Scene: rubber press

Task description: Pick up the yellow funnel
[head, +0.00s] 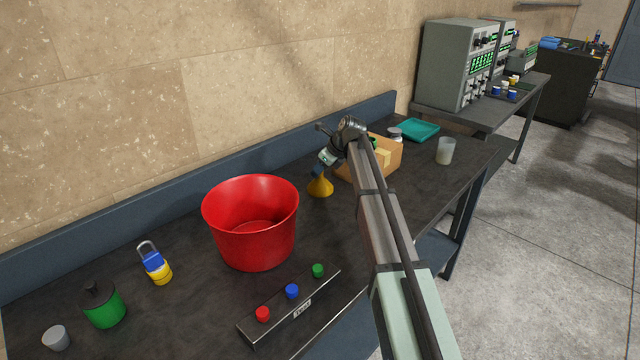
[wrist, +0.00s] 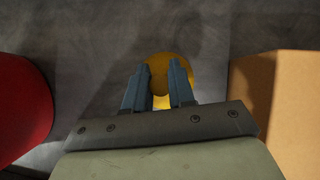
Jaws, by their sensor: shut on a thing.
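The yellow funnel (head: 320,187) is on the dark workbench, between the red bucket and the cardboard box, with its wide end down. My gripper (head: 318,172) comes down on it from above. In the wrist view the two blue-grey fingers (wrist: 158,82) are shut on the funnel (wrist: 183,64), and its yellow rim shows beyond and between them. The fingers hide part of the funnel. I cannot tell whether its rim is touching the bench or slightly above it.
The red bucket (head: 255,245) stands close left, the cardboard box (head: 390,160) close right. A beaker (head: 445,151) and teal tray (head: 418,130) stand farther right.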

